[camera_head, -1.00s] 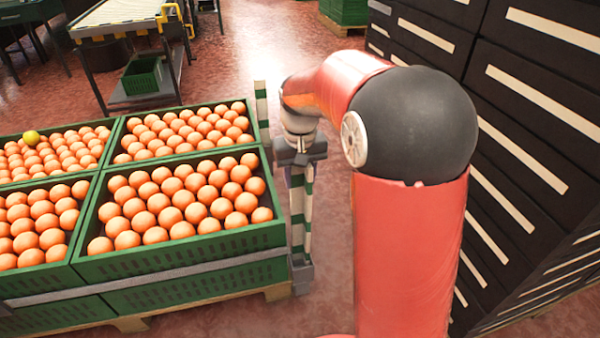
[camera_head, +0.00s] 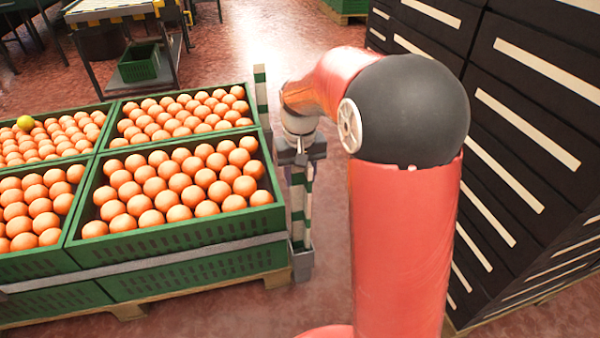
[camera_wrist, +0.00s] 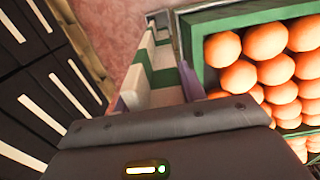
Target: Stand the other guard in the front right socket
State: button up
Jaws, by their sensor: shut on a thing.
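My gripper (camera_head: 300,168) is shut on a guard (camera_head: 301,212), a green-and-white striped post, near its upper part. The guard stands about upright beside the right side of the front right crate (camera_head: 200,228). Its lower end is at the grey front right socket (camera_head: 302,264); I cannot tell how deep it sits. In the wrist view, my gripper (camera_wrist: 160,92) is on both sides of the striped guard (camera_wrist: 145,72), which runs away toward the grey socket (camera_wrist: 158,19). Another striped guard (camera_head: 261,95) stands upright at the back right corner of the crates.
Dark cabinets (camera_head: 530,130) stand close on the right. A table (camera_head: 115,12) stands behind.

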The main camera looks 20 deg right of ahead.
jog(key=o, duration=1.4)
jog(key=shift+o, duration=0.2)
notch_tip(320, 180, up, 8)
jog(key=p, duration=0.2)
notch_tip(320, 180, up, 7)
jog(key=p, duration=0.7)
jog(key=s+r+t+p, duration=0.25)
jog(key=s+r, duration=0.45)
jog(key=s, duration=0.6)
jog(key=s+t, duration=0.3)
jog(key=s, duration=0.7)
jog(key=shift+s+f, duration=0.15)
jog(key=shift+f, duration=0.3)
